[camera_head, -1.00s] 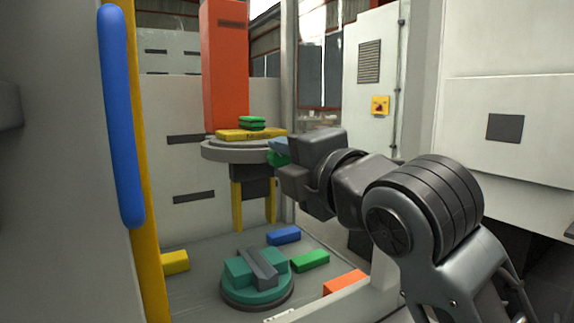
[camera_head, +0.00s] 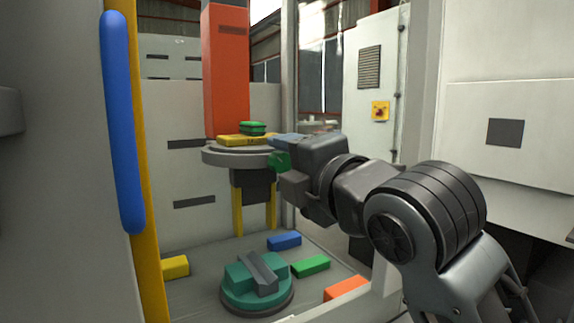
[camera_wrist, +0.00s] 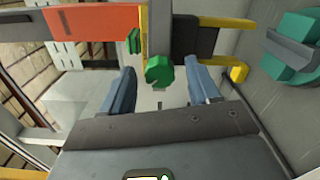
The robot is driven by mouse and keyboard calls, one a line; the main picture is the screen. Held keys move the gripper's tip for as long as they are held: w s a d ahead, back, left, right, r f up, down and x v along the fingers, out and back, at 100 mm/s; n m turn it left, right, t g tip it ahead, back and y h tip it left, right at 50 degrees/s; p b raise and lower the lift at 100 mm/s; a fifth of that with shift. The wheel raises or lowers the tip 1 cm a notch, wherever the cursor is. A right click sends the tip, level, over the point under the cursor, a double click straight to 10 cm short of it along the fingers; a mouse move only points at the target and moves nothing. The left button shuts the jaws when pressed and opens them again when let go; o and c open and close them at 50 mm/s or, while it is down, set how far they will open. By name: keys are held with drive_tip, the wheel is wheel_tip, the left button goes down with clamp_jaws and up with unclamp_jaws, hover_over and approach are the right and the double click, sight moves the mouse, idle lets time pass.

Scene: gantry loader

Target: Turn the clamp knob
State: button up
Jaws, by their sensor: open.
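The clamp knob, a green lobed knob (camera_wrist: 159,72), shows in the middle of the wrist view, between and slightly beyond the fingertips. In the head view the green knob (camera_head: 279,161) is at the right edge of a round grey plate (camera_head: 219,157), partly covered by my gripper. My gripper (camera_wrist: 160,80) has two blue-grey fingers spread apart, one on each side of the knob with a gap to each. In the head view one blue finger (camera_head: 287,140) shows above the knob; the other is hard to make out.
An orange-red column (camera_head: 226,70) stands above the plate, with a yellow block (camera_head: 235,140) and green pieces (camera_head: 252,127) on it. Below are a teal round fixture (camera_head: 257,285) and loose coloured blocks (camera_head: 284,240). A blue rail (camera_head: 122,120) on a yellow post is at left.

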drive_tip(key=v, duration=0.7)
drive_tip(key=shift+s+d+b, duration=0.2)
drive_tip(key=shift+s+b, duration=0.05)
drive_tip(key=shift+b, duration=0.05)
drive_tip(key=shift+f, duration=0.15)
